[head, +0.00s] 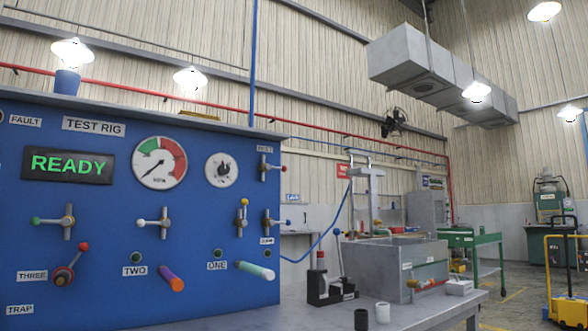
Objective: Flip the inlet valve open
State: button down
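The blue test rig panel (110,265) fills the left of the head view. A small valve (265,167) sits near its upper right edge, under a small label (265,149) that seems to read INLET but is blurred. Its short body is upright, and its lever points right, crosswise to the body, ending in a red knob (284,167). My gripper is not in this view.
Other panel valves have a green knob (36,221), a white knob (141,222) and a yellow knob (244,202). Coloured stubs (171,278) stick out below. A display (68,166) reads READY. A grey bench (420,312) with a metal box (395,265) stands right of the panel.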

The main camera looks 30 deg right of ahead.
aim_at(267, 167)
jog(key=z, duration=2.2)
jog(key=i, duration=1.75)
jog(key=u, duration=0.55)
jog(key=k, duration=0.8)
jog(key=u, duration=0.05)
